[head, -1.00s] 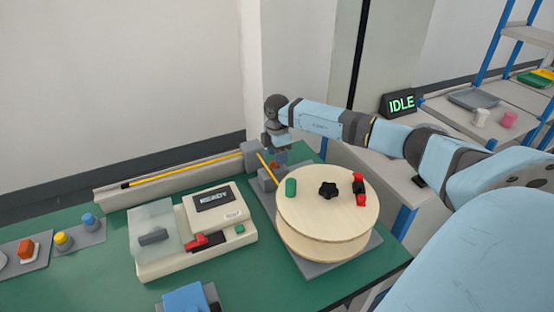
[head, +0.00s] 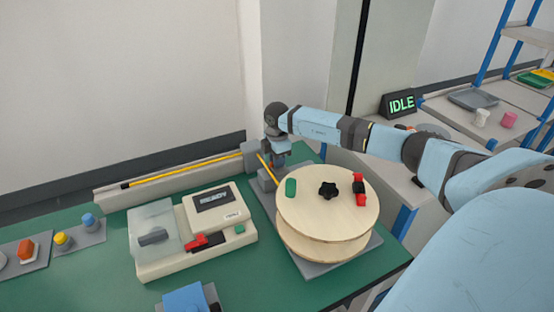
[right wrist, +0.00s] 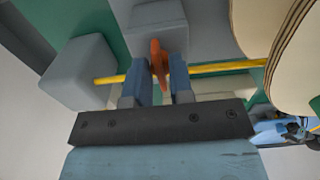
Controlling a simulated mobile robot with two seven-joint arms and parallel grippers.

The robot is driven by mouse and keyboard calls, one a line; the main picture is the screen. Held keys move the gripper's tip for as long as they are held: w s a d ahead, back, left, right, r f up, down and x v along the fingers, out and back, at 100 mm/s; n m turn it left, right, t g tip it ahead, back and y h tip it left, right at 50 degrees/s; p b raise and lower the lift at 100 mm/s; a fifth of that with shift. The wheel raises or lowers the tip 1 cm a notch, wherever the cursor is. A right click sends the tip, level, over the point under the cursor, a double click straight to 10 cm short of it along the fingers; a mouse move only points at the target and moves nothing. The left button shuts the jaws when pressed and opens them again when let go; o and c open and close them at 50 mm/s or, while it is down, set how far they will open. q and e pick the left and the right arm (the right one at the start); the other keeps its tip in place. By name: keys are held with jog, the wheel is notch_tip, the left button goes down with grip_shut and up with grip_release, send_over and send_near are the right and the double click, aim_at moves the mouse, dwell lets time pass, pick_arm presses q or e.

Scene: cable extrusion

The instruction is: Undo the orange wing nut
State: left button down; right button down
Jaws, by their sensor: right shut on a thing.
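The orange wing nut (right wrist: 158,60) stands on a grey block (right wrist: 155,17) beside the yellow cable, seen in the right wrist view. My right gripper (right wrist: 162,84) is shut on it, with one finger on each side of the nut. In the head view my right gripper (head: 276,158) reaches down at the back of the table behind the wooden spool, and it hides most of the nut. The yellow cable (head: 185,171) runs along a grey channel, past the gripper, toward the spool (head: 315,212). My left gripper is not in view.
The spool carries a black star knob (head: 328,190), a green piece and a red clip. A cream machine (head: 168,262) with a clear cover stands left of it. An IDLE sign (head: 400,103) stands at the back right. Some green table is bare between machine and spool.

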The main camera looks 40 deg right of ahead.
jog(key=shift+n, duration=1.4)
jog(key=n, duration=0.5)
jog(key=shift+p, duration=0.3)
jog(key=n, duration=0.6)
jog(key=shift+n, duration=0.3)
jog(key=shift+n+b, duration=0.3)
jog(key=shift+n, duration=1.3)
